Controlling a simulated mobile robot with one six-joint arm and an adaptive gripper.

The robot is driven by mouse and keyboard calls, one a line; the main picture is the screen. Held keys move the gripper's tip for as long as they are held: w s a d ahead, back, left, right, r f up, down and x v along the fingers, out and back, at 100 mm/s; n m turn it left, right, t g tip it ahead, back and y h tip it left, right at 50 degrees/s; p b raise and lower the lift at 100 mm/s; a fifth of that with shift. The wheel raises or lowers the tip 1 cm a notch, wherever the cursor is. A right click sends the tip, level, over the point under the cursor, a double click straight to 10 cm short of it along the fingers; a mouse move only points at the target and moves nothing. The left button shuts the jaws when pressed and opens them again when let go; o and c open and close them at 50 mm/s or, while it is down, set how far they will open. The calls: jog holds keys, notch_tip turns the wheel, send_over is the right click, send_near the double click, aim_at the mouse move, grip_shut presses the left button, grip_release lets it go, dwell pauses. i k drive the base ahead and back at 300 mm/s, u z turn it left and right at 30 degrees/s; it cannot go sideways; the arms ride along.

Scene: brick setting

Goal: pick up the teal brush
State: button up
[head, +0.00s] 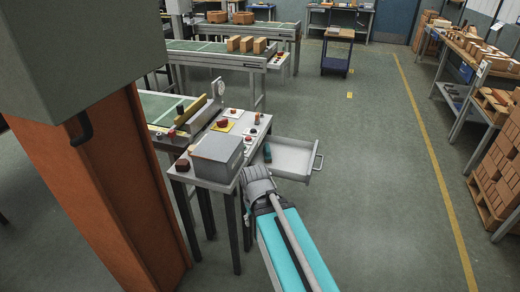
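A small teal object (267,153), which looks like the teal brush, lies in the open white drawer (292,158), at the drawer's left end near the table. It is too small for me to make out bristles or handle. My arm, teal and grey, reaches up from the bottom of the head view. Its grey joint stands in front of the table's right corner, just below the drawer in the picture. I cannot make out my gripper or its fingers.
The drawer sticks out to the right from a grey table (185,172). On the table are a grey box (217,158), a dark red piece (182,165) and several small parts. A conveyor with bricks (246,44) stands behind. Open floor (385,180) lies to the right, before brick-laden shelves.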

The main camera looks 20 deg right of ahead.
aim_at(266, 148)
jog(key=i, duration=1.2)
jog(key=z, duration=0.05)
